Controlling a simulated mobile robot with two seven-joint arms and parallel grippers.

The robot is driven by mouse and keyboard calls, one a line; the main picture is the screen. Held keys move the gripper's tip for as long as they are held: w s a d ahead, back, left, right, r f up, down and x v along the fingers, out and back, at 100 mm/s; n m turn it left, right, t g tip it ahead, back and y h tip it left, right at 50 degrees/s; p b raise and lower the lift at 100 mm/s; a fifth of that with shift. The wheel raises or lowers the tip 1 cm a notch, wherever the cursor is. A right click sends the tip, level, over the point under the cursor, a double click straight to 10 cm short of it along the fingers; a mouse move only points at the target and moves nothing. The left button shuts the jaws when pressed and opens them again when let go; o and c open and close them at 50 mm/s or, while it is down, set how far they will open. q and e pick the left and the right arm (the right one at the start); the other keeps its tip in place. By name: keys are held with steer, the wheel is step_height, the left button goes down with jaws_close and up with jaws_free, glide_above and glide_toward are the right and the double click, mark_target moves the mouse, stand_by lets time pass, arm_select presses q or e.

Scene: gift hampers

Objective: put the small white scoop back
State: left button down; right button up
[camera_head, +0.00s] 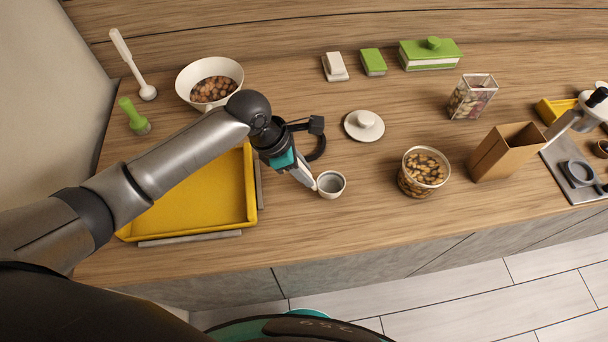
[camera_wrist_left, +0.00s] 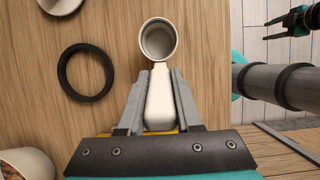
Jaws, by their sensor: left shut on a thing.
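The small white scoop is in my left gripper (camera_head: 306,180). Its round, empty-looking cup (camera_head: 331,184) points away from the fingers, to the right in the head view. In the left wrist view the scoop (camera_wrist_left: 158,95) has its handle between the two fingers (camera_wrist_left: 158,100), with the cup beyond the tips. I cannot tell how far it is above the wooden counter. My right gripper (camera_wrist_left: 297,22) shows small at the top right of the left wrist view, its fingers apart and empty.
A yellow tray (camera_head: 190,215) lies left of the scoop. A black ring (camera_wrist_left: 86,72) and a white lid (camera_head: 364,126) lie behind it. A clear nut jar (camera_head: 408,183) and brown box (camera_head: 510,150) stand right. A white bowl (camera_head: 225,68) holds nuts.

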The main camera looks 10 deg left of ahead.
arm_select(q)
steer(key=shift+f, duration=1.05)
steer(key=c, duration=0.6)
jaws_free()
steer(key=shift+f, duration=0.15)
steer(key=p+v, duration=0.1)
steer(key=v, duration=1.1)
steer(key=shift+r+p, duration=0.2)
steer(key=shift+p, duration=0.15)
steer(key=shift+d, duration=0.1)
